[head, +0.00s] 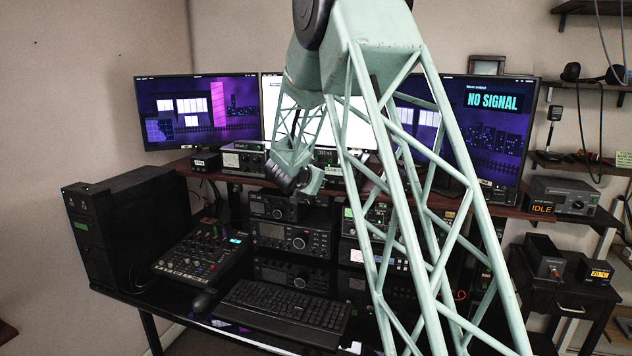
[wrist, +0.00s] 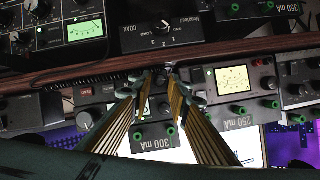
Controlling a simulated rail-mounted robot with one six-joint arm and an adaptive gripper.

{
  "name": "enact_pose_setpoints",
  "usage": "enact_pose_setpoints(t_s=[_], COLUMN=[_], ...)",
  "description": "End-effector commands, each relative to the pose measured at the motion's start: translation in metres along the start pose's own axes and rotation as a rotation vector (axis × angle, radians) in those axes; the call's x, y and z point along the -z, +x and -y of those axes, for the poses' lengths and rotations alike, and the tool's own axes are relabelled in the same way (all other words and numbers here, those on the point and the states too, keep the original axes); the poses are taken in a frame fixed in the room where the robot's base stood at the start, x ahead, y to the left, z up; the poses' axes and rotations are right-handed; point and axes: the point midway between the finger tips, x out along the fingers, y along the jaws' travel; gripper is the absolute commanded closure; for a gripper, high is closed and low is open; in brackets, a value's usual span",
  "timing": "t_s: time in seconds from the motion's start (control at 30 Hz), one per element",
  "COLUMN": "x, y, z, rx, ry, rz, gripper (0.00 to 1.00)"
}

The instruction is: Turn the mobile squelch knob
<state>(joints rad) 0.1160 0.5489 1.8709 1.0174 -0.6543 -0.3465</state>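No knob is legibly labelled mobile squelch, so I cannot tell which one it is. My gripper (head: 312,182) is in front of the upper shelf in the head view, beside the stacked radios. In the wrist view, which is upside down, its two fingers (wrist: 155,80) are apart with a gap between them and hold nothing. A compact radio (head: 273,207) sits below the shelf in the head view, left of my gripper. Whether the fingertips touch anything is unclear.
A larger transceiver (head: 292,238), a mixer (head: 200,250) and a keyboard (head: 285,312) occupy the desk. The shelf edge (wrist: 215,48) crosses the wrist view, with a COAX switch box (wrist: 160,32) beyond it. A unit with a lit meter (wrist: 235,80) stands beside the fingers.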

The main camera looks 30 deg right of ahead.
Motion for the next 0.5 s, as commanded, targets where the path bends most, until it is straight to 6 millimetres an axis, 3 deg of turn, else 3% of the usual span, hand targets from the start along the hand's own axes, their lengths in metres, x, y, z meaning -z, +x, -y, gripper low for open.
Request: enact_pose_setpoints(t_s=[0.27,0.5], x=[0.0,0.001], y=[-0.01,-0.033], z=[0.0,0.001], rx=[0.0,0.001], ry=[0.0,-0.001], rz=[0.0,0.0], gripper=[0.83,0.83])
